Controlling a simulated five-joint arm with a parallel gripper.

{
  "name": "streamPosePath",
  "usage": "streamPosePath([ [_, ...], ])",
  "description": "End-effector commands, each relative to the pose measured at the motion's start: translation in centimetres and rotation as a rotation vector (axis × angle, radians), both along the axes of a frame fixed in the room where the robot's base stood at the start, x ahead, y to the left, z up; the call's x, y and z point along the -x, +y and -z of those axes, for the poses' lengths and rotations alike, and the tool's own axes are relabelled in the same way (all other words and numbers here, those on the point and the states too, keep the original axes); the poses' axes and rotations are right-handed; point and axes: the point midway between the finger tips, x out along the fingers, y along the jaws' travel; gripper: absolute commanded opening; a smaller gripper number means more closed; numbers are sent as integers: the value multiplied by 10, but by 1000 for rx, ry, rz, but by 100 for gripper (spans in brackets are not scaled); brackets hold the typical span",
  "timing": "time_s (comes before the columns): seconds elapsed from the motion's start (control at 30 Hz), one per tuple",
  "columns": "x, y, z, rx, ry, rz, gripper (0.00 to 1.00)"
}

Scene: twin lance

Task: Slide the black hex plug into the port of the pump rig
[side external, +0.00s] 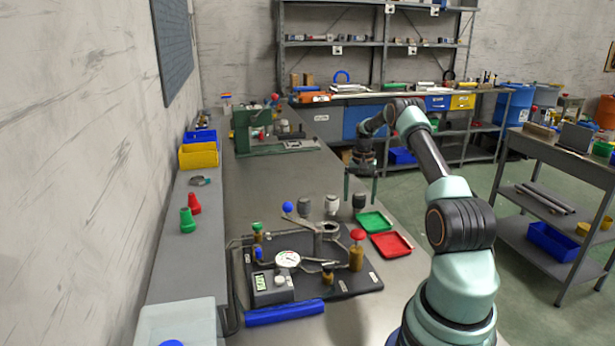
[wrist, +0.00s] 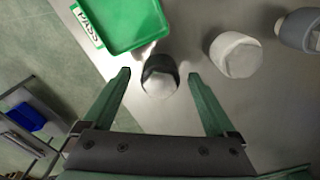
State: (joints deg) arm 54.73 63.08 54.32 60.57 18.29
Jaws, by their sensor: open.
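The black hex plug (side external: 359,202) stands on the bench at the right end of a row of three plugs. In the wrist view the plug (wrist: 160,76) shows a dark body and a paler flat face. My gripper (side external: 360,201) is open, pointing down over it. In the wrist view my gripper's (wrist: 159,74) green fingertips lie on either side of the plug, with gaps and no visible contact. The pump rig (side external: 345,282) sits nearer the camera on a dark base plate. A ring-shaped opening (side external: 328,227), apparently the port, is at its top; its inside is unclear.
A white plug (side external: 332,205) and a grey plug (side external: 304,207) stand left of the black one. A green tray (side external: 375,222) and a red tray (side external: 391,244) lie close by. The rig's gauge (side external: 287,259), levers and red knob (side external: 357,234) stick up.

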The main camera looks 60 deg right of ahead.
Motion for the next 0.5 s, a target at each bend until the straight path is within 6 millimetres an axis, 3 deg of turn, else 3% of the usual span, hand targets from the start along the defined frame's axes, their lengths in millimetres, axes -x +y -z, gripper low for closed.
streamPosePath([
  [0.13,0,0,12,-1,0,0,92],
  [0.37,0,0,13,0,0,0,92],
  [0.5,0,0,13,0,0,0,42],
])
